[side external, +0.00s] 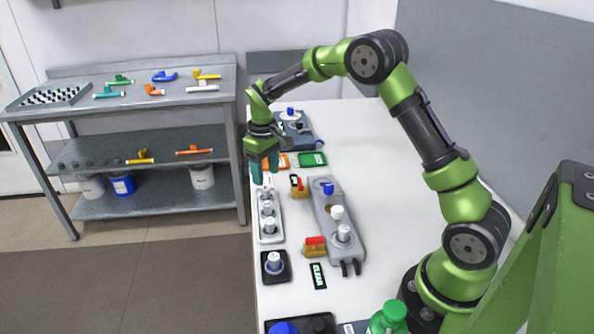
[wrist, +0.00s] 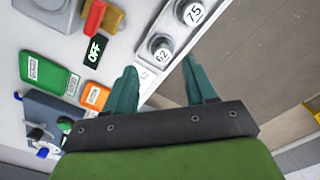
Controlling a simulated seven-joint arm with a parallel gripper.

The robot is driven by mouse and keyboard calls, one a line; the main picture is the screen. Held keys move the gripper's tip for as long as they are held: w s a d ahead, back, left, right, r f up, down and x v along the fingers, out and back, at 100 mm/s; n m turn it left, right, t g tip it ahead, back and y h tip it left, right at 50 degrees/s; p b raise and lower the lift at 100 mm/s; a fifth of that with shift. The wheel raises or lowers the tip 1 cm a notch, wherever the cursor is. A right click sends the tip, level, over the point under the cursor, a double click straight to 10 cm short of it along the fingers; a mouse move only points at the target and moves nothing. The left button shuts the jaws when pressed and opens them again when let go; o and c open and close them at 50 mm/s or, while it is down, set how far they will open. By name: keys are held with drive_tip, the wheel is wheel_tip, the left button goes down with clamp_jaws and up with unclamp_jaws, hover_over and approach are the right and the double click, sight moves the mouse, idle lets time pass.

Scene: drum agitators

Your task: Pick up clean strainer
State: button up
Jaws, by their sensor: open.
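A pale tray (side external: 271,240) on the white table holds several upright metal cylinders with white tops, which look like strainers. In the wrist view one cylinder is marked 62 (wrist: 160,48) and one is marked 75 (wrist: 192,12). I cannot tell which is the clean one. My gripper (side external: 264,178) points down over the far end of the tray, with its teal fingers apart and nothing between them. It also shows in the wrist view (wrist: 165,82), with one finger over the table and one beyond its edge. The far end of the tray is partly hidden.
A grey fixture (side external: 351,253) with a blue knob stands right of the tray. A black holder (side external: 285,276) with one cylinder is nearer. Green (side external: 313,159) and orange blocks (wrist: 95,96) lie beyond. A metal shelf (side external: 150,112) stands left, across open floor. The table's right is clear.

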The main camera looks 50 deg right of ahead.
sight(266, 188)
drive_tip(key=shift+a+f, duration=0.2)
drive_tip(key=shift+f, duration=2.55)
drive_tip(key=shift+c, duration=0.4)
clamp_jaws()
